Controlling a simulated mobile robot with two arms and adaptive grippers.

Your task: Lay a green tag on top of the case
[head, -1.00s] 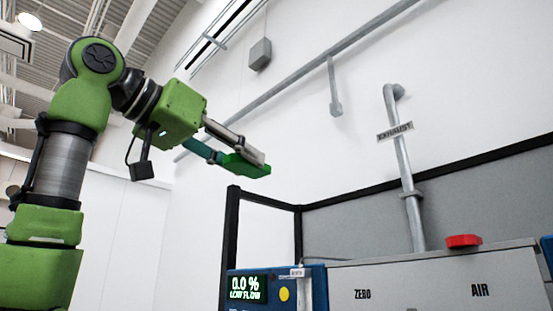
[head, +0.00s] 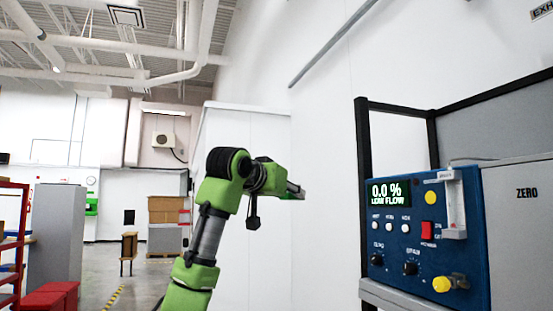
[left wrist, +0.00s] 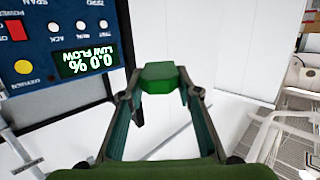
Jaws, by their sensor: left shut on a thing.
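My left gripper (head: 294,190) is shut on a green tag (left wrist: 158,76), a flat block held between both fingertips in the left wrist view. In the head view the gripper is in mid-air left of the analyser, apart from it, and the tag shows only as a small green patch at the fingertips. The case (head: 515,225) is the grey body marked ZERO at the right edge, behind the blue front panel (head: 425,225). Most of the case is cut off by the frame. My right gripper is not in view.
The panel's display (head: 389,193) reads 0.0 % LOW FLOW. A clear flow tube (head: 454,205) and yellow knob (head: 450,283) stick out from the panel. A black frame (head: 363,150) stands behind. Red shelving (head: 15,240) is far left. The air between gripper and panel is clear.

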